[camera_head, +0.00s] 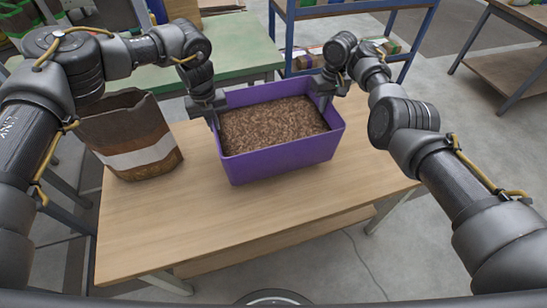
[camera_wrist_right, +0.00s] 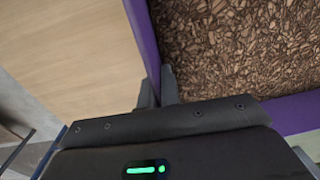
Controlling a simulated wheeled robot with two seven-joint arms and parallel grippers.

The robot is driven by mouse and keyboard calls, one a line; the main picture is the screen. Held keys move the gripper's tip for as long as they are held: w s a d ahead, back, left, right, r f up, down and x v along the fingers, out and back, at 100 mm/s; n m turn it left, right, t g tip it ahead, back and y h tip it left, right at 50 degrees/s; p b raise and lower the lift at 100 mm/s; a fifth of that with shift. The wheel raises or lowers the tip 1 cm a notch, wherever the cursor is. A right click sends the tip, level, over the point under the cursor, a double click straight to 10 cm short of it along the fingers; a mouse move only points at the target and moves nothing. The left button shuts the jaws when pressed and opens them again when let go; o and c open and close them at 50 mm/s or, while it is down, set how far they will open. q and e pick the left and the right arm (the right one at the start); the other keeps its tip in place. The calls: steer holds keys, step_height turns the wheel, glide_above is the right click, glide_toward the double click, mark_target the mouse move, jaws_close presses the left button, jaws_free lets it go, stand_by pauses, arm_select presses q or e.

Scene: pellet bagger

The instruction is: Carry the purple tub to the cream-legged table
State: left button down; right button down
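The purple tub (camera_head: 285,159), filled with brown pellets (camera_head: 270,124), is upright over a light wooden table (camera_head: 250,212). I cannot tell whether its base touches the tabletop. My right gripper (camera_head: 324,92) is at the tub's right wall near the back. In the right wrist view its fingers (camera_wrist_right: 159,88) are close on both sides of the purple wall (camera_wrist_right: 142,35). My left gripper (camera_head: 212,112) is at the left wall with its fingers close together at the rim; their tips are partly hidden. The wooden table's visible legs (camera_head: 390,211) look pale; I cannot make out a clearly cream-legged table.
A brown sack with a pale band (camera_head: 140,156) stands at the wooden table's left. A green-topped table (camera_head: 240,45) is behind. A blue-framed rack (camera_head: 290,30) stands at the back. Another table (camera_head: 520,15) is far right. Grey floor (camera_head: 440,100) is open between them.

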mark_target(323, 115)
steer(key=shift+d, duration=0.1)
stand_by(0.3)
